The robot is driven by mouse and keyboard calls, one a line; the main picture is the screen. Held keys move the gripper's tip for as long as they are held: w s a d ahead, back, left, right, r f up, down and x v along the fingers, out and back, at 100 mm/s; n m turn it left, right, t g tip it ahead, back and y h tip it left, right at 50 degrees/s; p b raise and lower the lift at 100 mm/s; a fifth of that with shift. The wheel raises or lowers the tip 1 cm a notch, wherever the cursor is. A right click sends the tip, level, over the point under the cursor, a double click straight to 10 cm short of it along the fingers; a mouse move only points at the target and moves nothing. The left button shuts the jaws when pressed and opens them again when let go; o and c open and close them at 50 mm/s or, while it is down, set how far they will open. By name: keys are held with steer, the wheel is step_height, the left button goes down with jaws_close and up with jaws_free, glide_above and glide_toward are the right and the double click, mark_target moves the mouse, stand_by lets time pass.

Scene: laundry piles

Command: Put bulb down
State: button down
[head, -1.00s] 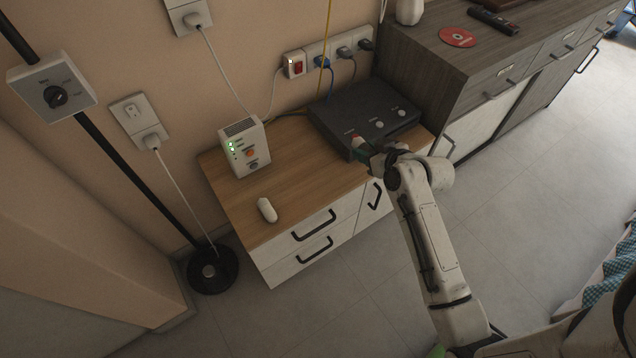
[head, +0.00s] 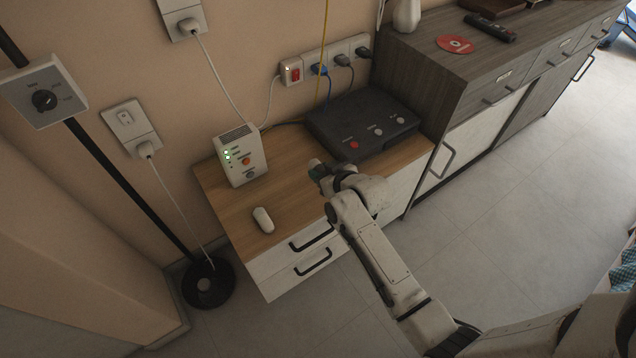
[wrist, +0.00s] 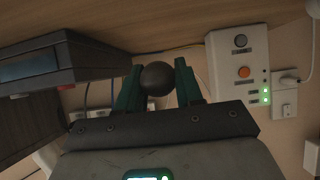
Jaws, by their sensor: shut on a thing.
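My gripper (head: 317,170) is over the wooden top of the low cabinet (head: 207,183), left of the front of the black box. In the wrist view my gripper (wrist: 159,88) has its two green fingers shut on a dark round bulb (wrist: 157,78), one finger on each side. The wooden surface (wrist: 180,25) fills the top of that view, so it looks upside down. I cannot make out the bulb in the head view, and I cannot tell whether it touches the top.
A black box with knobs (head: 340,120) stands behind and right of my gripper. A white device with green lights (head: 240,158) is to the left, and a small white rounded object (head: 263,219) lies near the front edge. Bare wood lies between them.

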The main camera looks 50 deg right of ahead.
mark_target(312, 181)
steer(key=f, duration=0.2)
steer(key=f+b, duration=0.1)
steer(key=shift+w+a+f, duration=0.35)
steer(key=shift+w+a, duration=0.05)
steer(key=shift+f, duration=0.3)
steer(key=shift+f+b, duration=0.3)
steer(key=shift+f, duration=0.15)
steer(key=shift+f, duration=0.2)
